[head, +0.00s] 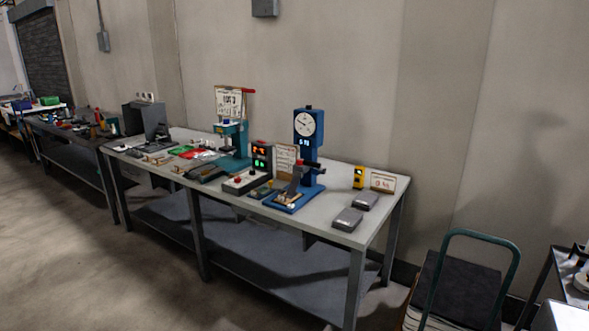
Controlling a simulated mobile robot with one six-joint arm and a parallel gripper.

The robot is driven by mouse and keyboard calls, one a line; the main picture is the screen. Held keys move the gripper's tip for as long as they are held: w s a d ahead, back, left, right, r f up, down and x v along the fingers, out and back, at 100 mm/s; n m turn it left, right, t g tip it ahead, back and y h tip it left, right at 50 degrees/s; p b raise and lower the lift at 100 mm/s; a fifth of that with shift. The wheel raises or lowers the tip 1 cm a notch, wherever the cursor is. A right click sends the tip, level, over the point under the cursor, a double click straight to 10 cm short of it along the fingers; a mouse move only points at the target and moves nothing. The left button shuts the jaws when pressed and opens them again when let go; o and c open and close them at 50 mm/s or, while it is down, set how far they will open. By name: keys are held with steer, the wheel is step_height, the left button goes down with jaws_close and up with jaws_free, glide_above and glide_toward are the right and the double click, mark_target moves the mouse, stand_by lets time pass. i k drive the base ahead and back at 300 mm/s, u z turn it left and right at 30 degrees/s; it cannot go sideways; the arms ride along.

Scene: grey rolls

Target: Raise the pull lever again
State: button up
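Two bench devices show lever-like parts in the head view, and I cannot tell for sure which one is the pull lever. A blue stand with a round dial (308,123) has a dark slanted bar (293,185) in front of it, low over its blue base (296,200). Left of it, a teal press (237,142) has a red bar (235,89) at its top, near a white sign. Both stand upright on the grey workbench (335,208). My gripper is not in view.
A control box (262,156) with lit displays stands between the two devices. Grey blocks (347,219) and a yellow device (359,177) lie to the right. A cart with a green handle (478,234) stands right of the bench. The floor in front is clear.

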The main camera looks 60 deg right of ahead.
mark_target(315, 164)
steer(key=u, duration=0.8)
steer(key=k, duration=0.85)
steer(key=z, duration=1.6)
steer(key=i, duration=0.75)
steer(key=u, duration=0.2)
